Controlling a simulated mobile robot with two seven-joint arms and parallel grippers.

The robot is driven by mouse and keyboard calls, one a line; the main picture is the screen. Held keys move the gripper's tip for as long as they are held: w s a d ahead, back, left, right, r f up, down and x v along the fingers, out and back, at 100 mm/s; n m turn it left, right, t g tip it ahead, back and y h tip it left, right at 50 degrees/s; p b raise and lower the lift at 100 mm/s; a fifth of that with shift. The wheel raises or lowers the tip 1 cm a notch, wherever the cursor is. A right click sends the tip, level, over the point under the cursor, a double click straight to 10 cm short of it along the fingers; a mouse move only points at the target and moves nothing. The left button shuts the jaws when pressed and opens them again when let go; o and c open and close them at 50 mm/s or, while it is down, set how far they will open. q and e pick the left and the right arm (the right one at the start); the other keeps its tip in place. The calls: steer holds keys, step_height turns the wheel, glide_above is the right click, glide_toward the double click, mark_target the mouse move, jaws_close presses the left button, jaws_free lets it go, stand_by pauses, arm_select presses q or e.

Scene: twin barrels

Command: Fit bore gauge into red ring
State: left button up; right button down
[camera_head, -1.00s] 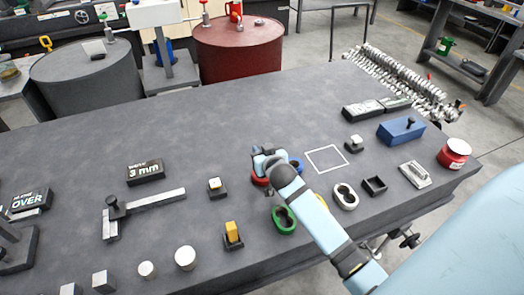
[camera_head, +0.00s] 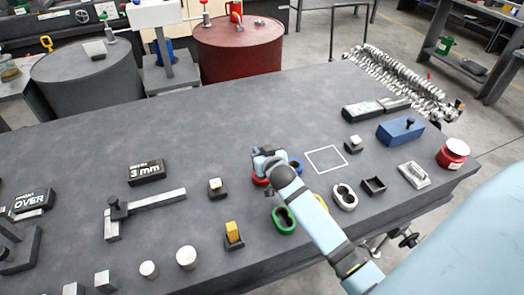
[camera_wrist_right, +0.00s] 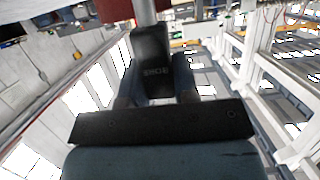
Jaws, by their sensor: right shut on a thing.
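My right gripper (camera_head: 264,160) comes in from the lower right and is low over the table, at the red ring (camera_head: 260,181). Only part of the ring shows beside the gripper. In the right wrist view, my right gripper (camera_wrist_right: 155,95) is shut on a dark block-shaped piece with a grey metal rod, which looks like the bore gauge (camera_wrist_right: 152,55). In the head view the gripper hides the gauge, so I cannot tell whether it sits in the ring or above it. My left gripper is not in view.
A blue ring (camera_head: 296,166) is right beside the gripper. A green ring (camera_head: 284,220), a white ring (camera_head: 344,197) and a partly hidden yellow ring (camera_head: 321,202) lie around my arm. A white outlined square (camera_head: 326,160) is empty. The table's middle back is clear.

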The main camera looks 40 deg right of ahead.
steer(key=shift+f, duration=0.2)
stand_by(0.3)
steer(key=shift+f+b, duration=0.55)
steer(key=shift+f, duration=0.25)
steer(key=shift+f+b, duration=0.4)
steer(key=shift+f, duration=0.5)
steer(key=c, duration=0.8)
jaws_free()
steer(key=shift+r, duration=0.1)
step_height(320, 180, up, 20)
steer(key=p, duration=0.2)
steer(key=shift+s, duration=0.1)
